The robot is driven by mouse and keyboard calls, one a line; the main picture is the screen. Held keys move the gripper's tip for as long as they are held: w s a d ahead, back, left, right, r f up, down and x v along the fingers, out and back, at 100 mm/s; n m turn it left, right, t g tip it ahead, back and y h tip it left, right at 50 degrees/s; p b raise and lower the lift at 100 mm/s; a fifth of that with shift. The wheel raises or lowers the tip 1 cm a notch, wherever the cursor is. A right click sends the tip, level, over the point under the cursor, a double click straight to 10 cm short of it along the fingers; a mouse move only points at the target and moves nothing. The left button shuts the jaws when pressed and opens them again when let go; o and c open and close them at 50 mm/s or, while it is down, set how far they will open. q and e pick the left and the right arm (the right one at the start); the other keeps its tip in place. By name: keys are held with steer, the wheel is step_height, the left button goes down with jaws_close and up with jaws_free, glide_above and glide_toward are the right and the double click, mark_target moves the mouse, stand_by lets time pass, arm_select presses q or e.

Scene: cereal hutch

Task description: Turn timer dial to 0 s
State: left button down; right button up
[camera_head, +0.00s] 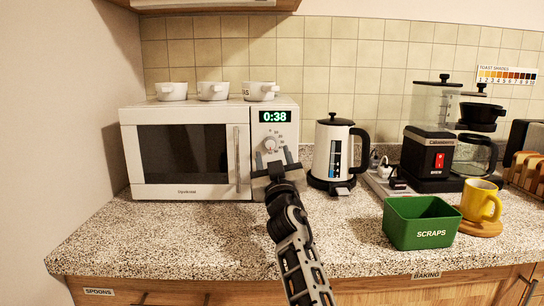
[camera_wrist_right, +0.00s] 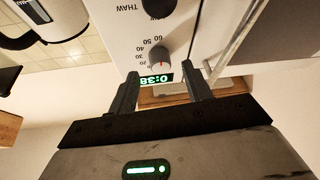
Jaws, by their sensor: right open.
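The white microwave (camera_head: 188,189) stands at the left of the counter. Its green display (camera_head: 275,116) reads 0:38, and shows upside down in the right wrist view (camera_wrist_right: 152,79). Below the display is the round timer dial (camera_head: 270,143); the wrist view shows this grey dial (camera_wrist_right: 158,56) with a red mark and numbers around it. My right gripper (camera_head: 273,157) is open in front of the control panel. Its fingertips (camera_wrist_right: 164,77) stand apart, one to each side of the display and dial in the wrist view, with nothing between them. Contact cannot be told. My left gripper is out of view.
A second knob (camera_wrist_right: 158,8) marked THAW is on the panel. A white kettle (camera_head: 335,150) stands right of the microwave. A coffee maker (camera_head: 428,160), green SCRAPS bin (camera_head: 405,232) and yellow mug (camera_head: 477,199) are further right. Three white cups (camera_head: 213,91) sit on top. The front-left counter is clear.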

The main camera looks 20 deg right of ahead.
mark_target(270, 143)
steer(key=shift+b+x, duration=0.4)
steer(key=shift+x, duration=0.65)
steer(key=shift+w+r, duration=0.1)
steer(key=shift+w, duration=0.15)
steer(key=shift+w+r, duration=0.1)
steer(key=c, duration=1)
steer(key=shift+o, duration=0.2)
